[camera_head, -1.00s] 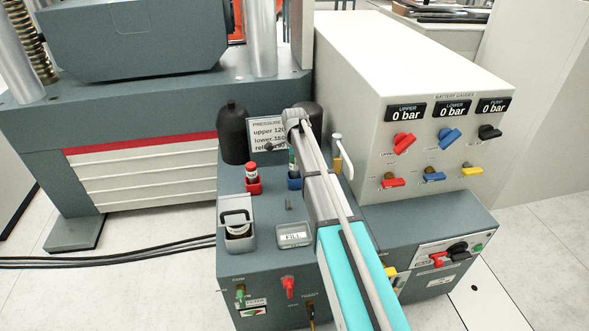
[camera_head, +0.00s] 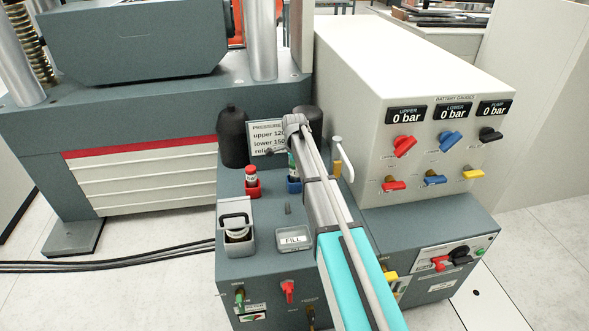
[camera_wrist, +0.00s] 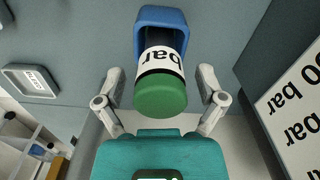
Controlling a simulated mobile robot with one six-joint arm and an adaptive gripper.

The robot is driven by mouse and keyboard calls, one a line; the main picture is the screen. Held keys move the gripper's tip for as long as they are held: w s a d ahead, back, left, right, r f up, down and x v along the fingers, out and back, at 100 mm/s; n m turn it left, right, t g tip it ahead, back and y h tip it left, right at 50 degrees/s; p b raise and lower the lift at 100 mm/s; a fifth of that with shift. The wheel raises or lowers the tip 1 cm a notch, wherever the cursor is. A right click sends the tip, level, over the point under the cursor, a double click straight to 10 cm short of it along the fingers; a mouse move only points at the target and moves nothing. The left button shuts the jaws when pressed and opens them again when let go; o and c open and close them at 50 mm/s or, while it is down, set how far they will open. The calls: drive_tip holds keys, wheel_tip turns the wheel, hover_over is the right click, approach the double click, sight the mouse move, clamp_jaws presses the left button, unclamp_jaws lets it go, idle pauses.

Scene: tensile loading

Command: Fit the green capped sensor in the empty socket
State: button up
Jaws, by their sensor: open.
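The green capped sensor (camera_wrist: 160,97) has a white label with black lettering and sits in a blue holder (camera_wrist: 160,17). In the head view a sliver of the sensor (camera_head: 292,163) shows beside my arm, above the blue holder (camera_head: 293,186). My gripper (camera_wrist: 161,73) is open, one finger on each side of the sensor, with visible gaps between the fingers and it. My arm hides most of the gripper in the head view. I cannot make out the empty socket for certain.
A red capped sensor (camera_head: 251,178) stands in a red holder to the left. A pressure sign (camera_head: 267,137) stands behind. The gauge cabinet (camera_head: 420,75) rises at right.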

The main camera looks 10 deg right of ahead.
drive_tip(key=shift+r, duration=0.2)
wheel_tip(320, 180, up, 12)
drive_tip(key=p, duration=1.2)
idle(0.3)
drive_tip(key=shift+s, duration=0.1)
idle(0.5)
drive_tip(key=s+n, duration=1.6)
drive_tip(key=s, duration=1.6)
wheel_tip(320, 180, up, 12)
drive_tip(key=p, duration=1.2)
drive_tip(key=shift+r+p, duration=0.2)
drive_tip(key=shift+p, duration=0.2)
